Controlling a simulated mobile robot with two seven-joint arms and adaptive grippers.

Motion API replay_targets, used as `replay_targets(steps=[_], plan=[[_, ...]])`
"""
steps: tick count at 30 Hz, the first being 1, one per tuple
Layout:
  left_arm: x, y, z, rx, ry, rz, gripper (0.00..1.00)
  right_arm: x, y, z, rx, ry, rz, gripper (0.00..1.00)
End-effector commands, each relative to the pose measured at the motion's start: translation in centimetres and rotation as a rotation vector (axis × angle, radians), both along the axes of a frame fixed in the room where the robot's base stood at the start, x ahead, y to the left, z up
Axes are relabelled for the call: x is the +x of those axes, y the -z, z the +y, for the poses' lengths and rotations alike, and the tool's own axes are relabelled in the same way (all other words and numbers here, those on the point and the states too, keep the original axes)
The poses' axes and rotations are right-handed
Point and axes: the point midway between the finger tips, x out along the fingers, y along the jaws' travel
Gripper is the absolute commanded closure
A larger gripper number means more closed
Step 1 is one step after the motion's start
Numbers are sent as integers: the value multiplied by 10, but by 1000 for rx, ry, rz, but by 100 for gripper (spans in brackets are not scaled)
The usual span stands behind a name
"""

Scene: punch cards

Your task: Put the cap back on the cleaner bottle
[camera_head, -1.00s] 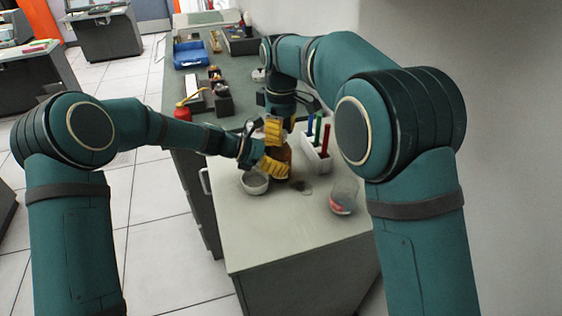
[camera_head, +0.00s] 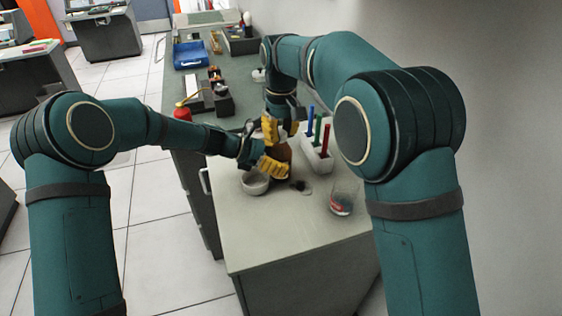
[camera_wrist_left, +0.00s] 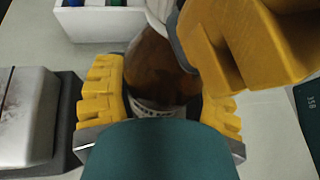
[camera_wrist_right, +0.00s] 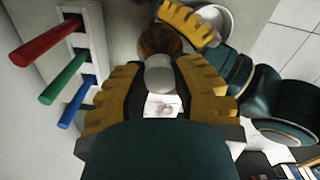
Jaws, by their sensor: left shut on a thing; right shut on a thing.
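The brown cleaner bottle (camera_head: 284,152) stands on the near end of the worktop. My left gripper (camera_head: 273,165) is shut around its body, low down; the brown glass fills the space between the yellow fingers in the left wrist view (camera_wrist_left: 152,70). My right gripper (camera_head: 281,130) is directly above and shut on the white cap (camera_wrist_right: 159,76). In the right wrist view the cap lies against the top of the brown bottle (camera_wrist_right: 158,40), roughly in line with it. The fingers hide much of the cap and neck, so I cannot tell whether the cap is fully seated.
A white bowl (camera_head: 255,184) is left of the bottle. A white rack (camera_head: 319,160) with blue, green and red sticks is to its right. A glass (camera_head: 342,199) with red on it stands nearer. The worktop's front is clear.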

Motion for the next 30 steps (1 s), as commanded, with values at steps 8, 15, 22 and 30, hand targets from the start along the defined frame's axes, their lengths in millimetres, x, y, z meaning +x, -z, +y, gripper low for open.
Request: replay_targets(steps=[8, 15, 22, 30], plan=[[0, 0, 0, -1, 0, 0, 100, 0, 0, 0, 0, -3, 0, 47], [0, 0, 0, 0, 0, 0, 100, 0, 0, 0, 0, -4, 0, 47], [0, 0, 0, 0, 0, 0, 100, 1, -21, 0, 1, -4, -4, 47], [0, 0, 0, 0, 0, 0, 100, 0, -44, 0, 0, -5, 0, 47]])
